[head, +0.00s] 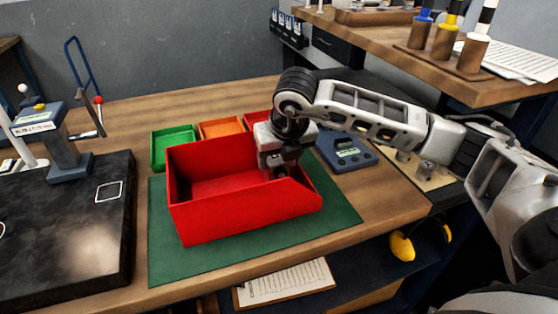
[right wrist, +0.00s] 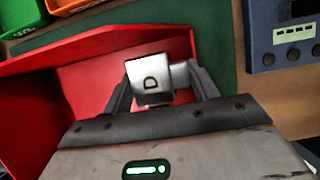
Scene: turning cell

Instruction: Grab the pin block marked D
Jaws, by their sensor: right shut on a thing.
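The pin block marked D (right wrist: 151,80) is a light grey block with a black letter D on its face, seen in the right wrist view. My right gripper (right wrist: 163,88) is shut on it, one finger on each side. In the head view my right gripper (head: 279,170) reaches down into the right part of a red open bin (head: 245,215); the block is hidden there by the gripper and bin. The red bin also shows around the block in the right wrist view (right wrist: 85,75). My left gripper is not in view.
The bin stands on a green mat (head: 165,255). Behind it are a green tray (head: 174,148) and an orange tray (head: 220,127). A blue device (head: 345,150) stands to the right. A dark stone plate (head: 75,240) with a gauge stand (head: 65,150) is at left.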

